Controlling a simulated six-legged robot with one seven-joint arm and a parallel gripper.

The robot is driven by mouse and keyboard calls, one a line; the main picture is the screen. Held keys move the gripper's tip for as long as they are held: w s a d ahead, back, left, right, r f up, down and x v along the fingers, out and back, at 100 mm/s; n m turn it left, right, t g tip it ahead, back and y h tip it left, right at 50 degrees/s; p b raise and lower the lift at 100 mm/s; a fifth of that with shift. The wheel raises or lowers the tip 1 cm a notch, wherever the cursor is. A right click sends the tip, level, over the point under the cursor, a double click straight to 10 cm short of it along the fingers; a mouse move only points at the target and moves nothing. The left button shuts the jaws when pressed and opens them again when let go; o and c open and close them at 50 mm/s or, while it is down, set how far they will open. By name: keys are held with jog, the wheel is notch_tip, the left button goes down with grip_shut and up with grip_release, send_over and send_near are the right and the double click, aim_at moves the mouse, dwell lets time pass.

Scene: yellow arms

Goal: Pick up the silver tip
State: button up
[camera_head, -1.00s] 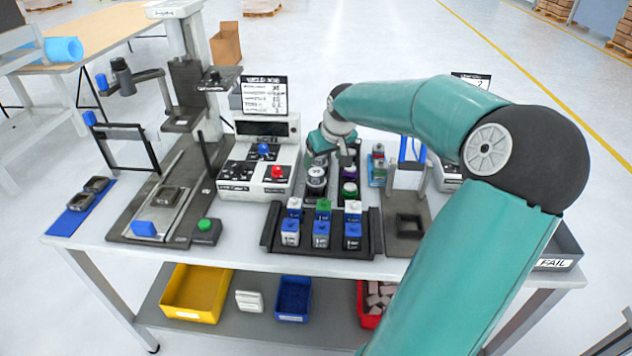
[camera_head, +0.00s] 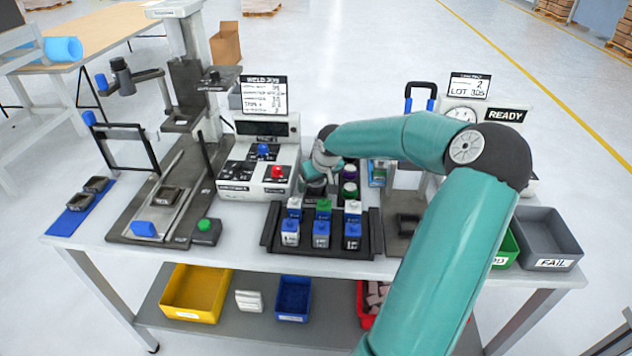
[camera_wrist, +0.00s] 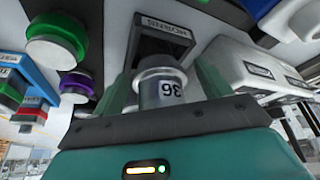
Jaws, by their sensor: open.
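The silver tip (camera_wrist: 160,90), a short grey cylinder with a wider collar and a label reading 36, stands at a black holder (camera_wrist: 165,42) in the wrist view. My gripper (camera_wrist: 163,88) is open, with one green finger on each side of the tip and a visible gap to it. In the head view my gripper (camera_head: 318,178) is low over the row of tips, left of a purple-and-green tip column (camera_head: 349,180). The silver tip is hidden there behind my gripper and wrist.
A black tray (camera_head: 270,240) of blue, white and green-capped blocks stands in front. The control box (camera_head: 255,180) with red and blue knobs is close on the left. In the wrist view, green (camera_wrist: 58,40) and purple (camera_wrist: 76,85) parts are close on the left. A grey FAIL bin (camera_head: 550,240) is at right.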

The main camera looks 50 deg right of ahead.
jog(key=c, duration=1.2)
jog(key=shift+c, duration=0.3)
jog(key=shift+r, duration=0.1)
jog(key=shift+r, duration=0.25)
notch_tip(320, 180, up, 3)
jog(key=shift+s+a+f, duration=0.1)
jog(key=shift+s+a, duration=0.05)
jog(key=s+a+r, duration=0.8)
jog(key=a+r, duration=0.1)
jog(key=a, duration=0.1)
jog(key=shift+s+a+r, duration=0.2)
jog(key=shift+s, duration=0.05)
jog(key=shift+a, duration=0.1)
